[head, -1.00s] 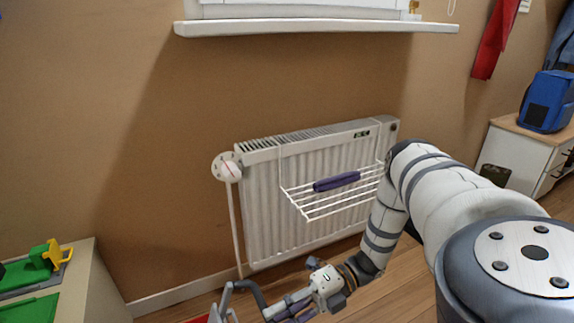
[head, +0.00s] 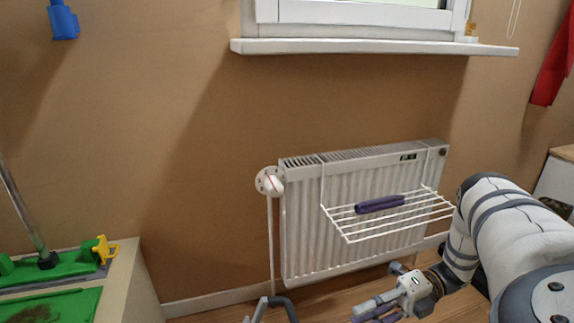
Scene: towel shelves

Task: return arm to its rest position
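My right arm (head: 510,230) comes in from the right and bends down in front of the radiator's lower right. My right gripper (head: 365,311) is at the bottom of the head view, pointing left, below the rack and apart from it. Its fingers are partly cut off by the bottom edge, so I cannot tell whether it is open or shut. No held object shows. My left arm cannot be made out; a grey curved piece (head: 275,304) at the bottom edge is too cropped to identify.
A white radiator (head: 305,235) stands against the wall, with a wire rack (head: 350,235) hung on it bearing a rolled purple towel (head: 380,204). A cabinet with green items (head: 55,268) is at left. A windowsill (head: 370,47) juts out above.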

